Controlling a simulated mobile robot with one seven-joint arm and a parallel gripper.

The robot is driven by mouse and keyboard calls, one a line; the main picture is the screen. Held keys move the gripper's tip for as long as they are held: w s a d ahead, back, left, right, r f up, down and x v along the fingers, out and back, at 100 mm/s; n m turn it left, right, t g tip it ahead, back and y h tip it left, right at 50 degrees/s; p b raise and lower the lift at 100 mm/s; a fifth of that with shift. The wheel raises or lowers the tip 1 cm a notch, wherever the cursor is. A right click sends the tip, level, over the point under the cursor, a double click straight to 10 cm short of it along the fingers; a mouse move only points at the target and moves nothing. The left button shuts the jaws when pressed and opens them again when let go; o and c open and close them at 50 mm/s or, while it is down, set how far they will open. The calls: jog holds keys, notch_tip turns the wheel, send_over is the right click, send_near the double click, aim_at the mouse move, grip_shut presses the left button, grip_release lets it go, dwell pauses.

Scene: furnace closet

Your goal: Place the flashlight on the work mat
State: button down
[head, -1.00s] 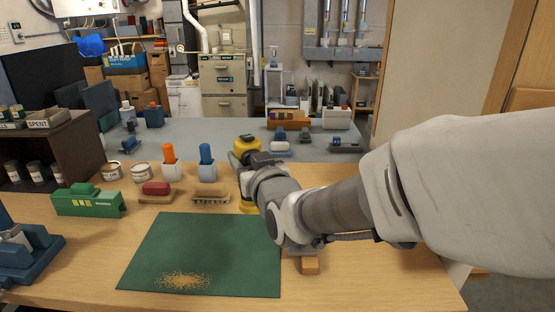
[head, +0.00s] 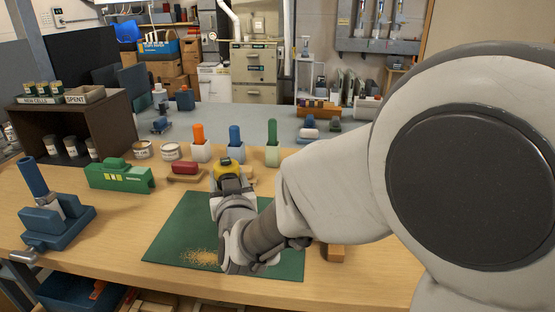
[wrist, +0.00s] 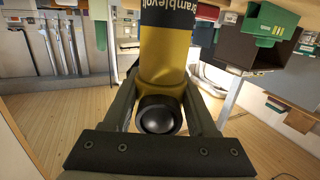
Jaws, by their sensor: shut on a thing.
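The flashlight (head: 229,165) is yellow with a dark band. In the wrist view the flashlight (wrist: 163,65) sits between the two fingers, its round black end towards the camera. My gripper (head: 230,183) is shut on it, and in the head view it appears over the back part of the work mat. The green work mat (head: 183,228) lies flat on the wooden bench, with a patch of tan crumbs near its front edge. My arm hides the mat's middle and most of the flashlight's lower part. I cannot tell the flashlight's height above the mat.
A blue vise (head: 55,220) stands left of the mat. A green block-like tool (head: 120,176), a red-topped brush (head: 184,171) and cups with orange, blue and green handles (head: 272,140) stand behind. A wooden block (head: 336,253) is right of the mat.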

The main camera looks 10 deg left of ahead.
jog(key=shift+f, duration=0.4)
jog(key=shift+f, duration=0.15)
jog(key=shift+c, duration=1)
grip_release()
jog(key=shift+f, duration=0.1)
jog(key=shift+s+r, duration=0.1)
jog(key=shift+r, duration=0.2)
jog(key=f+b+v, duration=0.1)
jog(key=v, duration=1)
jog(key=shift+s+d+r+b, duration=0.25)
jog(key=shift+s+r+b, duration=0.1)
jog(key=shift+r+b, duration=0.05)
